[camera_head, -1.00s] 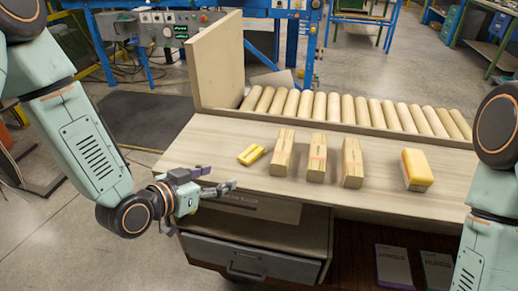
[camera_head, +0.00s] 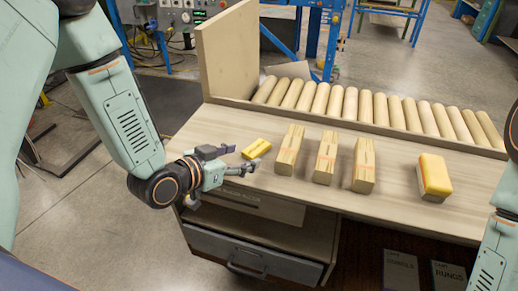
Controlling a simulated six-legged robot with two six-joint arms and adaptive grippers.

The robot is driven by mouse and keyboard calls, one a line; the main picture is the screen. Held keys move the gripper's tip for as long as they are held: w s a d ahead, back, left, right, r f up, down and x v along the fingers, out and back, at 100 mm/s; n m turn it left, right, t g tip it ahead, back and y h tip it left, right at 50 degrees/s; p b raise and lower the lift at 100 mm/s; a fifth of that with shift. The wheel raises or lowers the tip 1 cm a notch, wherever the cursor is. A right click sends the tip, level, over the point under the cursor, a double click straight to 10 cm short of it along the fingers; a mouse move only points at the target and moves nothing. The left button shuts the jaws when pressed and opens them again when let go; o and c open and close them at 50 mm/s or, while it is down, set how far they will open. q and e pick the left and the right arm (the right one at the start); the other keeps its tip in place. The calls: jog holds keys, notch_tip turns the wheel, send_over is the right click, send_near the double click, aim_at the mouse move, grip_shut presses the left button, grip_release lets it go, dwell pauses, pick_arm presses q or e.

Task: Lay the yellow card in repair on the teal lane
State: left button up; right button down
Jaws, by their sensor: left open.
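I cannot make out a flat yellow card or a teal lane. My left gripper (camera_head: 244,157) is open and empty at the bench's front left edge. A larger block with a yellow top (camera_head: 435,174) sits at the right. My right arm shows at the right edge, but its gripper is out of view.
Three striped wooden blocks (camera_head: 290,150), (camera_head: 326,158), (camera_head: 364,165) stand in a row mid-bench. A row of wooden rollers (camera_head: 348,104) runs behind them. An upright board (camera_head: 228,52) rises at the back left. A grey drawer (camera_head: 252,256) and labelled boxes (camera_head: 401,270) are below.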

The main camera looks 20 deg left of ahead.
aim_at(253, 150)
pick_arm(q)
jog(key=w, duration=0.1)
jog(key=w+f, duration=0.1)
jog(key=w, duration=0.1)
jog(key=shift+w+d+f+b, duration=0.15)
jog(key=shift+d+f+b, duration=0.05)
jog(key=shift+b, duration=0.2)
jog(key=shift+w+d, duration=0.4)
jog(key=shift+w+f, duration=0.15)
jog(key=shift+w, duration=0.1)
jog(key=shift+c, duration=0.2)
jog(key=shift+s+a, duration=0.15)
jog(key=c, duration=1)
notch_tip(253, 150, up, 10)
jog(key=p, duration=0.3)
jog(key=s+f+m+g+h, duration=0.4)
jog(key=s+m+h, duration=0.1)
jog(key=s, duration=0.8)
jog(key=shift+s+a+m+b, duration=0.15)
jog(key=shift+a+m+b, duration=0.15)
jog(key=shift+a+m, duration=0.1)
